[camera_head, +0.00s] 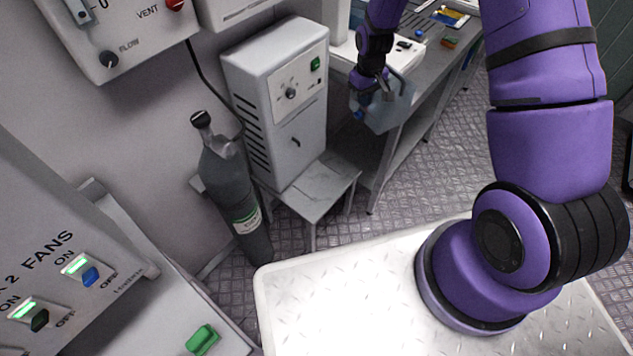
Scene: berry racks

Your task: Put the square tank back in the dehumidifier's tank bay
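The dehumidifier (285,62) is a white box on a low grey stand, left of centre. Its front has a knob, a green switch and a small dark mark low down. Louvres run down its left side. I cannot make out an open tank bay from this angle. The square tank (398,112) is translucent blue-grey and hangs tilted in the air to the right of the dehumidifier, apart from it. My gripper (377,90) is at the tank's upper left part and appears shut on it. The fingertips are small and partly hidden.
A dark gas cylinder (232,190) stands left of the stand (322,187). A workbench (437,62) with small items lies behind and right of the tank. A fan switch panel (60,255) is at lower left. Patterned floor (420,190) is clear right of the stand.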

